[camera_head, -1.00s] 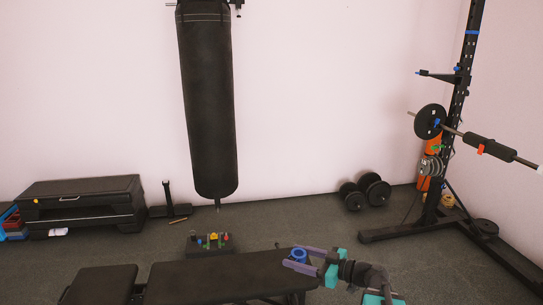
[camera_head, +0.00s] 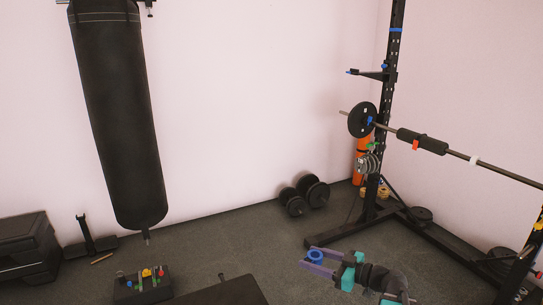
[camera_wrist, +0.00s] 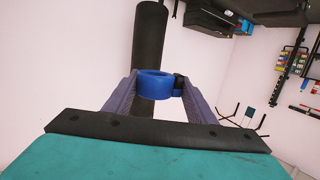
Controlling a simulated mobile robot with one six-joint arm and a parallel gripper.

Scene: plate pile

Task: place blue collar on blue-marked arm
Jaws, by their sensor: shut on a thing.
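The blue collar (camera_head: 316,256) is a short ring held between the purple-grey fingers of my gripper (camera_head: 310,257), low in the middle of the head view. In the wrist view the collar (camera_wrist: 153,84) sits between the fingertips of my gripper (camera_wrist: 158,80), its opening showing, with a small dark piece at its right. A black arm (camera_head: 372,74) with blue marks juts left from the rack's upright, high at the right of the head view. My gripper is well below and to the left of that arm, apart from it.
The rack upright (camera_head: 382,100) carries a barbell (camera_head: 460,155) with a plate (camera_head: 362,119) and pad. Its black base (camera_head: 345,232) spreads over the floor. Dumbbells (camera_head: 305,194) lie by the wall. A punching bag (camera_head: 115,120) hangs left. A bench (camera_head: 225,293) is at the bottom.

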